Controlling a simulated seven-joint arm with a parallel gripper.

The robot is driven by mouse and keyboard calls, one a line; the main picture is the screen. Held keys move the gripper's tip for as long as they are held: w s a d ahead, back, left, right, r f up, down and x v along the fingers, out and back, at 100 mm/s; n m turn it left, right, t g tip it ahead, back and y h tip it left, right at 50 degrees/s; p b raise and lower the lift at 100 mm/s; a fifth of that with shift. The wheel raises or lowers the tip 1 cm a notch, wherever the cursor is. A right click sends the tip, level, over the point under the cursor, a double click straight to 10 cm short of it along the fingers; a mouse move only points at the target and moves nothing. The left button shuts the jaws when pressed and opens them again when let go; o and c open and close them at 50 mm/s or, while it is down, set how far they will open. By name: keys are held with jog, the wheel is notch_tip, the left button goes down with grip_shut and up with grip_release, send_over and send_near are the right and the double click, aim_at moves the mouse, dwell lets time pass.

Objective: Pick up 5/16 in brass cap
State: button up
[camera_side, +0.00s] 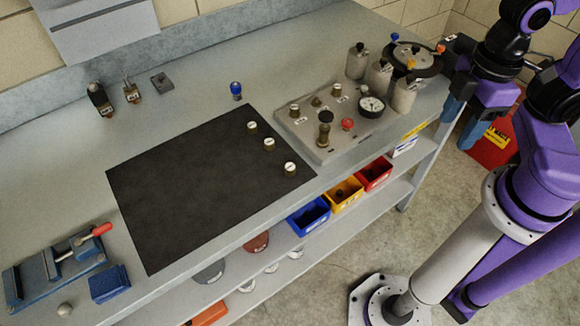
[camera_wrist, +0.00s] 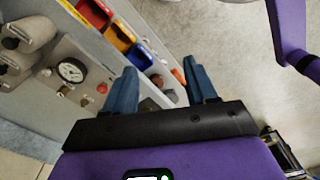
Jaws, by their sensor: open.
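Three small brass caps with white labelled tops stand apart along the right side of the black mat (camera_side: 190,190) in the side view: a far cap (camera_side: 252,127), a middle cap (camera_side: 269,144) and a near cap (camera_side: 290,168). Their labels are too small to read, so I cannot tell which is 5/16 in. My gripper (camera_side: 462,122) is off to the right, beyond the bench's front edge and well away from the caps. In the wrist view, its blue fingers (camera_wrist: 163,88) are spread with nothing between them. I cannot make out the mat caps there.
A grey fitting panel (camera_side: 330,125) with a gauge (camera_side: 371,106), knobs and fittings stands right of the mat. Grey cylinders (camera_side: 380,76) stand behind it. Blue (camera_side: 309,215), yellow (camera_side: 343,195) and red (camera_side: 375,174) bins sit below the bench edge. A blue vise (camera_side: 60,265) is at left.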

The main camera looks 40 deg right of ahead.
jog(key=n, duration=0.7)
send_over(291, 166)
notch_tip(291, 166, down, 17)
jog(key=shift+d+f, duration=0.1)
jog(key=shift+f, duration=0.1)
grip_shut()
